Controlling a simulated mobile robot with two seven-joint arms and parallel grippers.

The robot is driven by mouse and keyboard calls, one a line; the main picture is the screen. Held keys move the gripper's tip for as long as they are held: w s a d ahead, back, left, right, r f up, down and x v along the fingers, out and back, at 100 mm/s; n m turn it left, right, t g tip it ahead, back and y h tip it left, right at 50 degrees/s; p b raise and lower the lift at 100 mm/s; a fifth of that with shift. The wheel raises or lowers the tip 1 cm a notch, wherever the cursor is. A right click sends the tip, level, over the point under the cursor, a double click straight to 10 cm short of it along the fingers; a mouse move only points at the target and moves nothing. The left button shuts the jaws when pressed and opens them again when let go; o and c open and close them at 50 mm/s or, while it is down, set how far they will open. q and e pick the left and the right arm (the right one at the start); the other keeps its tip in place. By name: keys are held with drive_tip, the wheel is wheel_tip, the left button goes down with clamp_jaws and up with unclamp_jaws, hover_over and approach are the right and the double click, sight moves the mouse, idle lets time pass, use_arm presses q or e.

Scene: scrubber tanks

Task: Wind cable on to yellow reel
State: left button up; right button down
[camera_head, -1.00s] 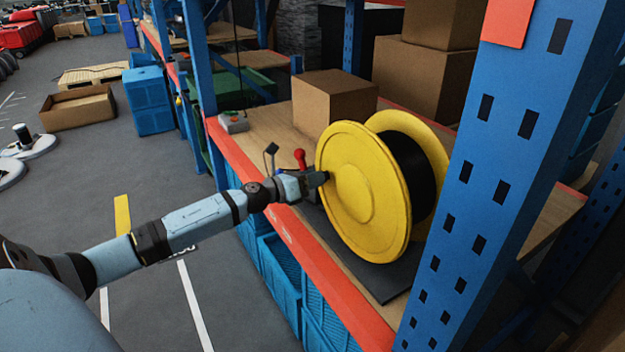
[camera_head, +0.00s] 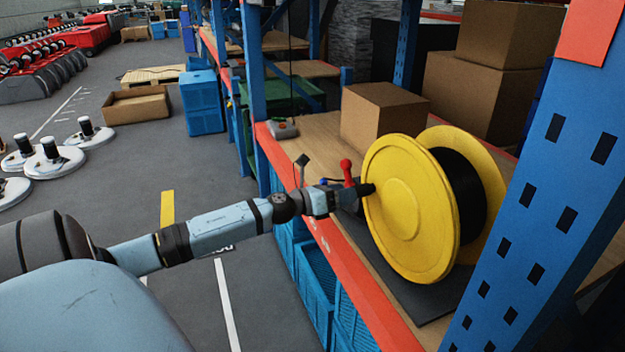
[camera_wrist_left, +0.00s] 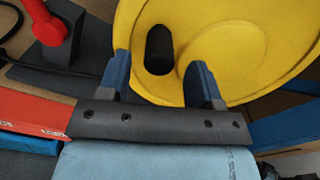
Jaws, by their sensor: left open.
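The yellow reel (camera_head: 405,205) stands upright on a dark base plate (camera_head: 425,300) on the shelf, with black cable (camera_head: 462,195) wound between its two discs. My left gripper (camera_head: 368,189) is at the left edge of the near disc. My right gripper is not in view.
A red-knobbed lever (camera_head: 346,170) stands just behind my left gripper. A cardboard box (camera_head: 382,112) sits behind the reel. A blue upright (camera_head: 545,215) rises close on the right. The orange shelf edge (camera_head: 345,268) runs below my arm, above blue crates (camera_head: 315,280).

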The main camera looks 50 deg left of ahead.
use_arm(q)
drive_tip(key=v, duration=0.9)
drive_tip(key=shift+b, duration=0.35)
drive_tip(key=shift+s, duration=0.15)
